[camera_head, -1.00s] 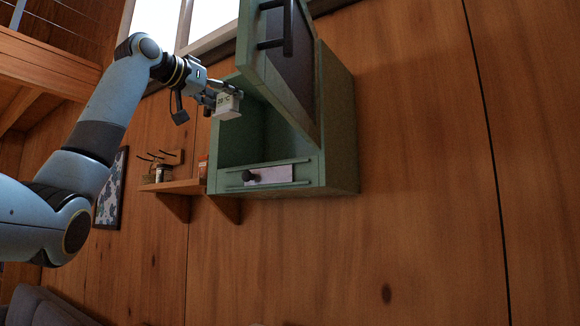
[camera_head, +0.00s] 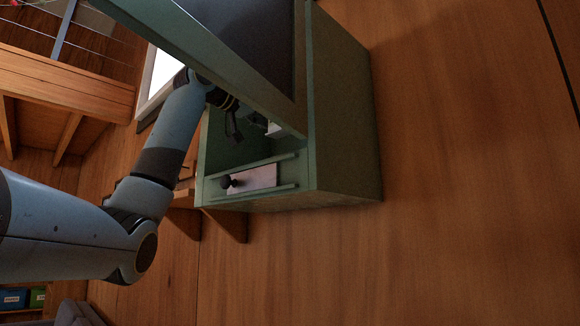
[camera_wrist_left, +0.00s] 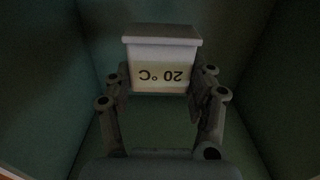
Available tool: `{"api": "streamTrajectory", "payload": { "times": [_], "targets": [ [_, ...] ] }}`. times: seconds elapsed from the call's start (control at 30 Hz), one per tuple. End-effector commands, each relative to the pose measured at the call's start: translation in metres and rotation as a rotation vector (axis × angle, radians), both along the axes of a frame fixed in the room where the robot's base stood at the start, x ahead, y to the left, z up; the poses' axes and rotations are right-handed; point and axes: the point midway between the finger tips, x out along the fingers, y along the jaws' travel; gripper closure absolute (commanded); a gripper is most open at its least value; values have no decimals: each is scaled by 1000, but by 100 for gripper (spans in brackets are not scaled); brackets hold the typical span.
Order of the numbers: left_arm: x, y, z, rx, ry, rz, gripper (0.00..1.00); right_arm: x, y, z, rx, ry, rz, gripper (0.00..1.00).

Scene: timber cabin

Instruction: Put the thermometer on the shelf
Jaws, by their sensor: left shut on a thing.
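The thermometer is a small white box (camera_wrist_left: 161,65) with a "20 °C" display, upside down in the left wrist view. My left gripper (camera_wrist_left: 160,82) is shut on it, one finger on each side. In the head view, a pale corner of the thermometer (camera_head: 274,130) shows inside the green cabinet (camera_head: 345,120), above the cabinet's lower part. The open door hides most of my left gripper (camera_head: 258,119) there. I cannot tell whether the thermometer touches a surface in the cabinet. A wooden wall shelf (camera_head: 184,214) is partly visible behind my arm. My right gripper is not in view.
The open cabinet door (camera_head: 215,55) hangs across the front, close to my left wrist. A pale panel with a dark knob (camera_head: 253,179) sits between rails at the cabinet bottom. Bare timber wall lies to the right.

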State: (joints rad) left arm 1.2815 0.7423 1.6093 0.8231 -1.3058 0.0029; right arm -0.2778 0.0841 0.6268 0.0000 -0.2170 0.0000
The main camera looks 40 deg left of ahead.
Motion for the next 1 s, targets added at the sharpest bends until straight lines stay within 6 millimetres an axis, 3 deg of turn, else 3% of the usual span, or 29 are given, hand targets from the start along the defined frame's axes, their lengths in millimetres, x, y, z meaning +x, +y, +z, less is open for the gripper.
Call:
{"api": "streamTrajectory", "payload": {
  "times": [0.1,0.27,0.5,0.67,0.9,0.93,1.0],
  "targets": [
    [1,1,-27,3,6,2,76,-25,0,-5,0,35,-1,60],
    [0,0,-43,1,3,0,76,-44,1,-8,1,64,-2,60],
    [0,0,-79,0,5,0,76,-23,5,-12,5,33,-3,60],
    [0,-1,-82,0,0,-2,76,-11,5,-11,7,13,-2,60],
    [0,-1,-84,-1,1,-2,76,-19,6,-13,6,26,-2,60],
    [0,-1,-85,-1,2,-2,43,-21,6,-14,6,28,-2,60],
    [0,-1,-84,-1,1,-2,34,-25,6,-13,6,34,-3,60]
  ]
}}
